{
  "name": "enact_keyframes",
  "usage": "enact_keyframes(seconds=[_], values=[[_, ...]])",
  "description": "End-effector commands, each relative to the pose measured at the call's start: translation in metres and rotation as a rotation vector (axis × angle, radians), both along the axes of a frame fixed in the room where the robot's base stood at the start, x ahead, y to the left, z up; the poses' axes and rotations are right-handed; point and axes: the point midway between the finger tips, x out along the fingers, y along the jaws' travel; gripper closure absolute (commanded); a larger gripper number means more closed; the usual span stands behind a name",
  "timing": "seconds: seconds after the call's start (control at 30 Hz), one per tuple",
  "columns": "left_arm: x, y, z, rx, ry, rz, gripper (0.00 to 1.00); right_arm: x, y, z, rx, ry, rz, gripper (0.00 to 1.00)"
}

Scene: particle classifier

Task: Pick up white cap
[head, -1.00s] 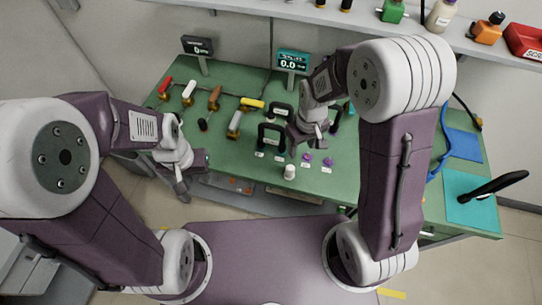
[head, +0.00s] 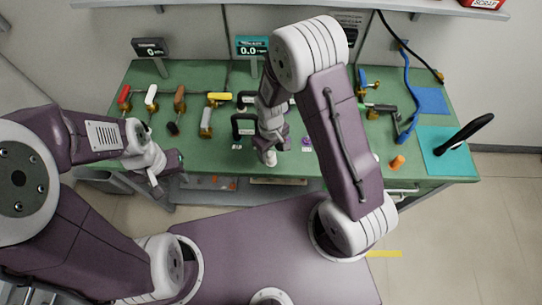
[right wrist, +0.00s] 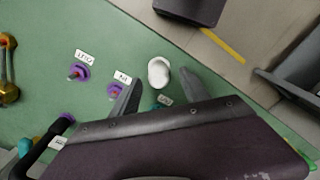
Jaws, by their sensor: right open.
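The white cap (right wrist: 159,72) stands on the green bench near its front edge. In the right wrist view it lies between and slightly beyond the fingertips of my right gripper (right wrist: 161,86), which is open and not closed on it. In the head view the cap (head: 270,158) shows just below my right gripper (head: 272,141), partly covered by it. My left gripper (head: 163,172) hangs off the bench's left front corner, away from the cap; its finger opening is unclear.
Purple knobs with labels (right wrist: 82,72) sit beside the cap on the bench. Black handles (head: 243,124) and coloured valve handles (head: 206,120) stand further left. An orange piece (head: 397,162) and a teal mat (head: 448,160) lie at the right. Floor lies beyond the front edge.

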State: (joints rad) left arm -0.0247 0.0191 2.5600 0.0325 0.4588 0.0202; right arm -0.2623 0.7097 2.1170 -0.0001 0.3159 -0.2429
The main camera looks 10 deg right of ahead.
Motion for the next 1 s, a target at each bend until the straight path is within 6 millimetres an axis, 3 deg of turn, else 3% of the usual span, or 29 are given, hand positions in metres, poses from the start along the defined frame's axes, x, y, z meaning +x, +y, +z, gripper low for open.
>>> enact_keyframes(seconds=[0.13, 0.4, 0.47, 0.6, 0.87, 1.0], values=[[0.000, 0.000, 0.001, 0.000, 0.000, 0.000, 0.64, -0.001, -0.002, -0.024, 0.000, 0.002, 0.000, 0.46], [0.000, 0.000, 0.001, 0.000, 0.000, 0.000, 0.64, -0.001, -0.001, -0.029, 0.000, -0.001, 0.000, 0.46], [0.000, 0.000, 0.001, 0.000, 0.000, 0.000, 0.64, -0.001, -0.002, -0.029, 0.000, -0.001, 0.000, 0.60], [0.000, 0.000, 0.001, 0.000, 0.000, 0.000, 0.64, -0.001, -0.002, -0.029, 0.000, -0.001, 0.000, 0.99], [0.000, 0.000, 0.001, 0.000, 0.000, 0.000, 0.64, 0.000, -0.001, -0.028, 0.001, -0.002, 0.000, 1.00], [0.000, 0.000, 0.001, 0.000, 0.000, 0.000, 0.64, 0.001, -0.001, -0.019, 0.001, -0.004, 0.000, 1.00]])
